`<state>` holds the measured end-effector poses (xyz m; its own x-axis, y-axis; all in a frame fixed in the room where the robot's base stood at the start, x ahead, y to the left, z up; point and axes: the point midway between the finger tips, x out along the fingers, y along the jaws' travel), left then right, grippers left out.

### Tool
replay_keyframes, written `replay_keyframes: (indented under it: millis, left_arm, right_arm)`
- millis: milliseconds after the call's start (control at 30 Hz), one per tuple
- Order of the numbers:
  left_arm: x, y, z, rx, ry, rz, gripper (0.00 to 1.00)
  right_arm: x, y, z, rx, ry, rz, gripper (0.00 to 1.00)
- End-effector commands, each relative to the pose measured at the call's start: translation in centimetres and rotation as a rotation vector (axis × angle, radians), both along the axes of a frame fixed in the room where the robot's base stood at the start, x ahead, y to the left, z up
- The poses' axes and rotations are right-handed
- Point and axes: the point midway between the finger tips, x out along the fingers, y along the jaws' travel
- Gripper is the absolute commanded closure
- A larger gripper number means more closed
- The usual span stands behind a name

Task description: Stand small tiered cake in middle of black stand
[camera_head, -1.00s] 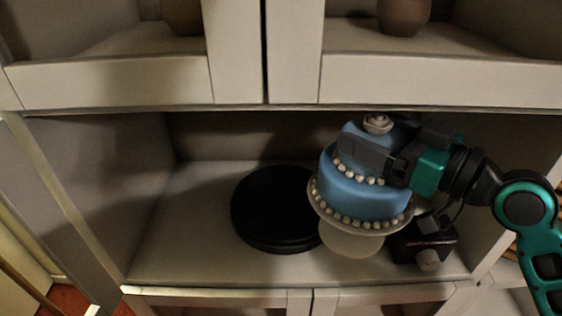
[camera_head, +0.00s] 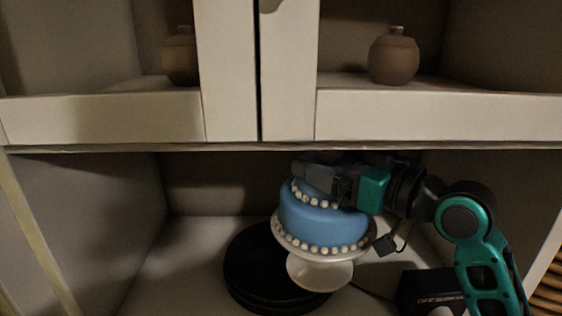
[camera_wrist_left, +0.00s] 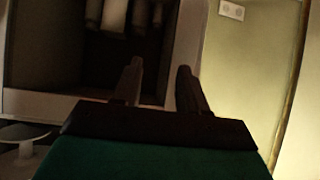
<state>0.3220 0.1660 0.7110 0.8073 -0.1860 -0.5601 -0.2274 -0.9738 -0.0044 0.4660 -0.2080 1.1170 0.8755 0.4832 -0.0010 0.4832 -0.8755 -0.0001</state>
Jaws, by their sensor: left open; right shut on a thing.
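The blue tiered cake (camera_head: 322,226), with white pearl beads and a pale footed base (camera_head: 320,272), is held in the head view. My right gripper (camera_head: 322,180) is shut on its upper tier from above. The round black stand (camera_head: 252,268) sits on the cabinet shelf, and the cake overlaps its right part in the picture. I cannot tell how high the cake's foot is above the stand. My left gripper (camera_wrist_left: 158,88) shows only in the left wrist view, open and empty.
A black box (camera_head: 428,288) stands on the shelf at the right. Two brown jars, left (camera_head: 181,58) and right (camera_head: 393,57), stand in the upper compartments. The cabinet's cross board (camera_head: 420,118) runs above the arm. The shelf left of the stand is clear.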

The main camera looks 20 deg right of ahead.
Motion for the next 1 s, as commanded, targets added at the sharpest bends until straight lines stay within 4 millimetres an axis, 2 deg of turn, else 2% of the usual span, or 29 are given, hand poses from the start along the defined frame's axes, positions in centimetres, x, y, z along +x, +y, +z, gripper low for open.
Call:
replay_keyframes:
  millis: [200, 400, 600, 867, 1000]
  left_arm:
    - [-0.1, 0.3, 0.1, 0.006, 0.002, 0.004, 0.57]
    - [-0.1, 0.4, 0.1, 0.006, 0.0, 0.006, 0.57]
    - [-0.3, 0.5, -0.2, 0.008, 0.004, 0.006, 0.57]
    - [-0.4, 0.4, -1.0, 0.007, 0.018, 0.006, 0.57]
    - [-0.3, 0.2, -0.6, 0.004, 0.013, 0.004, 0.57]
  right_arm:
    - [4.7, 2.7, 0.5, 0.007, -0.007, 0.003, 0.99]
    - [7.8, 4.3, 0.3, 0.007, -0.006, 0.001, 0.99]
    - [8.8, 4.9, 0.1, 0.003, -0.007, 0.0, 0.99]
    - [8.8, 4.9, -3.1, 0.005, -0.002, 0.0, 0.99]
    - [8.8, 4.8, -3.3, 0.003, -0.006, -0.001, 0.99]
